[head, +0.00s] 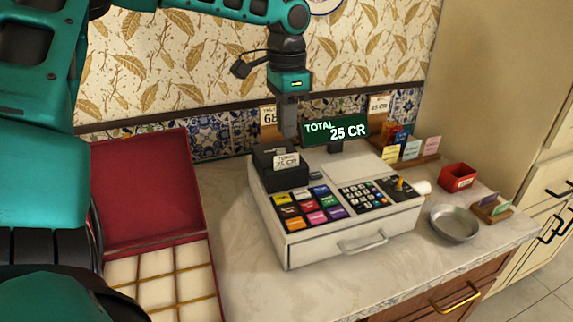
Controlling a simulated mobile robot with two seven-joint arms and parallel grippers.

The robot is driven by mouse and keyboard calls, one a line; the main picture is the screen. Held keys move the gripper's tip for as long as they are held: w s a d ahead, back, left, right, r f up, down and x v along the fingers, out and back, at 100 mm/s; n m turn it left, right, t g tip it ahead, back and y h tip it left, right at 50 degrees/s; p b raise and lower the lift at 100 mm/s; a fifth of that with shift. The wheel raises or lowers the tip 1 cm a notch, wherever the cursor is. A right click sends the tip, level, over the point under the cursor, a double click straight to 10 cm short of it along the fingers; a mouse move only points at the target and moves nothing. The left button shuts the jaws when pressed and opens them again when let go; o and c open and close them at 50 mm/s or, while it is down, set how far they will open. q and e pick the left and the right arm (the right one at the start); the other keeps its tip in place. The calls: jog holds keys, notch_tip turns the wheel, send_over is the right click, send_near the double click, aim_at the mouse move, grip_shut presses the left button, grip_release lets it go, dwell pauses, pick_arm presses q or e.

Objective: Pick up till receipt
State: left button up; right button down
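The till receipt (286,161) is a small white slip with "25 CR" print. It stands up from the black printer (270,175) at the back left of the white cash register (345,228). My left gripper (288,138) points down from above, its grey fingers just over the printer and above the receipt in the picture. The fingers show edge-on, so I cannot tell whether they are apart or together. The receipt appears clear of the fingers. My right gripper is not in view.
A green "TOTAL 25 CR" display (336,130) rises right of the fingers. A red box (458,177), a metal dish (454,223) and card holders stand to the right. An open red-lined case (146,195) stands left. Bare counter (240,270) lies in front.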

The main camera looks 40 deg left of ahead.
pick_arm(q)
jog(key=shift+f, duration=3.05)
jog(key=shift+c, duration=0.5)
grip_shut()
jog(key=shift+r, duration=0.1)
notch_tip(320, 180, up, 25)
jog(key=p, duration=0.1)
jog(key=shift+p, duration=0.4)
